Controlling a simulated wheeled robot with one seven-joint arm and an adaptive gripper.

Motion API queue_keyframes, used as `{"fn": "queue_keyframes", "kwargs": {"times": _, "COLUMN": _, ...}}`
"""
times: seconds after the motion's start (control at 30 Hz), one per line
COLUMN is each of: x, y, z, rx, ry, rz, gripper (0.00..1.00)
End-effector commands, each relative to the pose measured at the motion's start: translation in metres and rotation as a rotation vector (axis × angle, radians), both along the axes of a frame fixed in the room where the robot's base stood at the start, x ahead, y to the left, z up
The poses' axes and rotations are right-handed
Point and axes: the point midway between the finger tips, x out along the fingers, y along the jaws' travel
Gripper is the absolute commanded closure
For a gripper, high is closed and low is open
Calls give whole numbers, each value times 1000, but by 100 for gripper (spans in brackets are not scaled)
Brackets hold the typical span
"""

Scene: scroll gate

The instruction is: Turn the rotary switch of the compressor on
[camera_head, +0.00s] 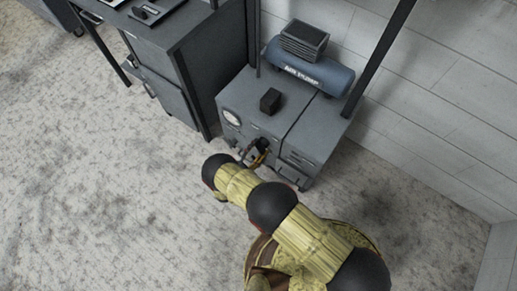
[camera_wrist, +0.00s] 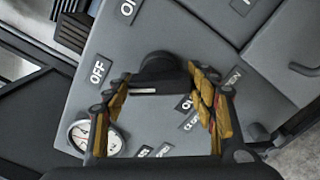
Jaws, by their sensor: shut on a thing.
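The compressor (camera_head: 315,75) is a grey cabinet with a blue-grey tank on top in the head view. Its black rotary switch (camera_wrist: 160,66) shows in the wrist view, with a pale line on its near edge. An OFF label (camera_wrist: 98,72) lies left of the switch, and a partly cut-off label, apparently ON, lies above it. My gripper (camera_wrist: 162,86) has one orange-and-black finger on each side of the switch and is shut on it. In the head view my gripper (camera_head: 256,154) reaches the cabinet's front, where the arm and fingers partly hide the switch.
A round pressure gauge (camera_wrist: 96,136) is left of the switch; it also shows in the head view (camera_head: 231,117). An OPEN label (camera_wrist: 231,78) is on the right. A dark workbench (camera_head: 185,55) stands left of the compressor. Open floor (camera_head: 90,190) lies in front.

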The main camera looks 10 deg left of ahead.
Motion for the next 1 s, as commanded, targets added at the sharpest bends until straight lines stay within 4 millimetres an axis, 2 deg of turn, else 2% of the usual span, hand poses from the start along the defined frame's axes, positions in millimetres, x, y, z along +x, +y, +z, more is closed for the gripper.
{"fn": "queue_keyframes", "kwargs": {"times": 0.27, "x": 0, "y": 0, "z": -1, "rx": 43, "ry": -17, "rz": -1, "gripper": 69}}
{"fn": "queue_keyframes", "kwargs": {"times": 0.47, "x": 0, "y": 0, "z": -2, "rx": 148, "ry": -59, "rz": -1, "gripper": 69}}
{"fn": "queue_keyframes", "kwargs": {"times": 1.0, "x": 0, "y": 0, "z": -2, "rx": 611, "ry": -250, "rz": 0, "gripper": 69}}
